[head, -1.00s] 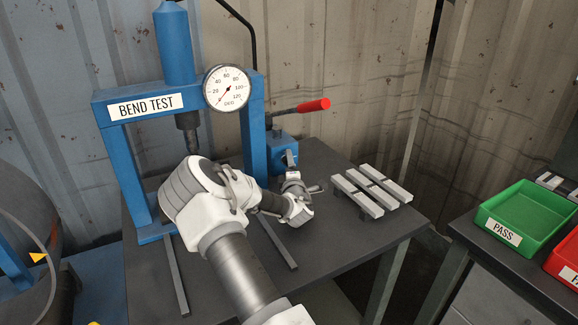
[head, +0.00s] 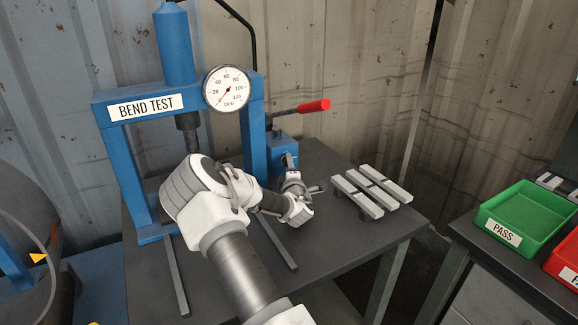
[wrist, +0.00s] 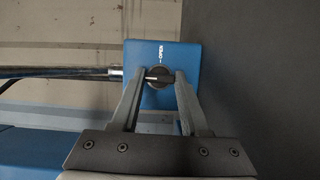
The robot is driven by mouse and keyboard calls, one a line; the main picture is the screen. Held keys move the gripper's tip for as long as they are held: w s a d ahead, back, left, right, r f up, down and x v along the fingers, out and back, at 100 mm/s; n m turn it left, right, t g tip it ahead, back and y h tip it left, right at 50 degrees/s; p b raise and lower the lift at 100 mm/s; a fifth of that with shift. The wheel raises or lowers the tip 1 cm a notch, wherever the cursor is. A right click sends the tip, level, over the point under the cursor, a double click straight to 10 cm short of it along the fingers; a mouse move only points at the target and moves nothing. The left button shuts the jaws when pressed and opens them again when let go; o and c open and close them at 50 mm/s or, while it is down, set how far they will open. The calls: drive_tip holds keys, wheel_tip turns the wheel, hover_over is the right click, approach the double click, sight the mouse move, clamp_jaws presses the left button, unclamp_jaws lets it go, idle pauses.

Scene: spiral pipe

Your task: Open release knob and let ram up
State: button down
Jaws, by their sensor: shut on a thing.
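The release knob (wrist: 158,77) is a small dark round knob with a light pointer line, on the face of a blue pump block (wrist: 186,58) with a white OPEN mark. My gripper (wrist: 162,78) is shut on the knob, with one finger on each side of it in the wrist view. In the head view my gripper (head: 288,163) reaches the front of the pump block, and the knob is hidden there. The dark ram (head: 187,130) hangs from the blue press frame (head: 256,130); my arm hides what lies below it.
A dial gauge (head: 227,88) is on the frame, its needle at the low end. A red-handled lever (head: 314,106) sticks out above the pump. Several metal bars (head: 370,190) lie on the table right of my gripper. A green PASS tray (head: 526,212) stands farther right.

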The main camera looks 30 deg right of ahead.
drive_tip(key=m, duration=0.1)
drive_tip(key=m+g, duration=0.1)
drive_tip(key=m, duration=0.1)
drive_tip(key=m+y, duration=0.1)
drive_tip(key=shift+d+r+p, duration=0.15)
drive_tip(key=shift+r+p, duration=0.1)
drive_tip(key=shift+p, duration=0.15)
drive_tip(key=m+y, duration=0.1)
drive_tip(key=m, duration=0.1)
drive_tip(key=m+g+y+p, duration=0.1)
drive_tip(key=m, duration=0.1)
drive_tip(key=shift+d+r+y+p, duration=0.15)
drive_tip(key=shift+r+y+p, duration=0.05)
drive_tip(key=shift+y+p, duration=0.1)
drive_tip(key=m+y+p, duration=0.2)
drive_tip(key=m+p, duration=0.1)
drive_tip(key=shift+d+r+g+p, duration=0.1)
drive_tip(key=shift+r+g+p, duration=0.05)
drive_tip(key=shift+g+p, duration=0.15)
drive_tip(key=shift+f+m+y+p, duration=0.2)
drive_tip(key=shift+m+y+p, duration=0.4)
drive_tip(key=shift+m+p, duration=0.65)
drive_tip(key=shift+c, duration=2)
unclamp_jaws()
drive_tip(key=shift+f, duration=0.1)
